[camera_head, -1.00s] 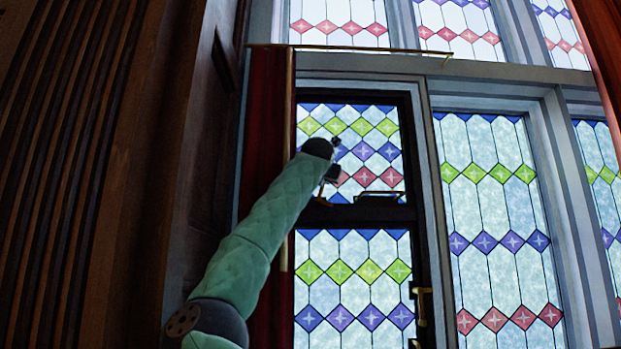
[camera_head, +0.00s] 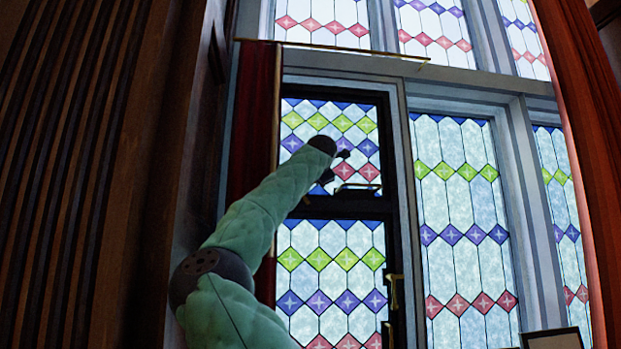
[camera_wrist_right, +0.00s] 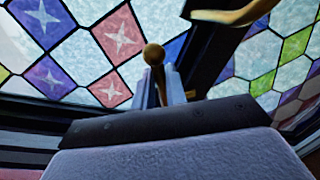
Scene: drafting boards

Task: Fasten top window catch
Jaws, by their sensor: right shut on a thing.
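The top window (camera_head: 330,120) is a dark-framed leaded pane with green, purple and red diamonds. A small bar-like fitting (camera_head: 357,187) shows at its bottom rail. My right gripper (camera_head: 338,165) is in front of the lower part of this window, small and dark in the head view. In the wrist view my right gripper (camera_wrist_right: 158,78) is shut on a slim brass piece with a round knob (camera_wrist_right: 153,55). I cannot tell whether this is the catch. A curved brass bar (camera_wrist_right: 235,14) is apart from the fingers, at the upper right. My left gripper is not in view.
The lower window (camera_head: 330,265) has a brass handle (camera_head: 394,290) on its right side. A red curtain (camera_head: 255,120) hangs at the left below a brass rod (camera_head: 330,47). Another curtain (camera_head: 580,150) hangs at the right. Dark wood panelling (camera_head: 90,180) fills the left.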

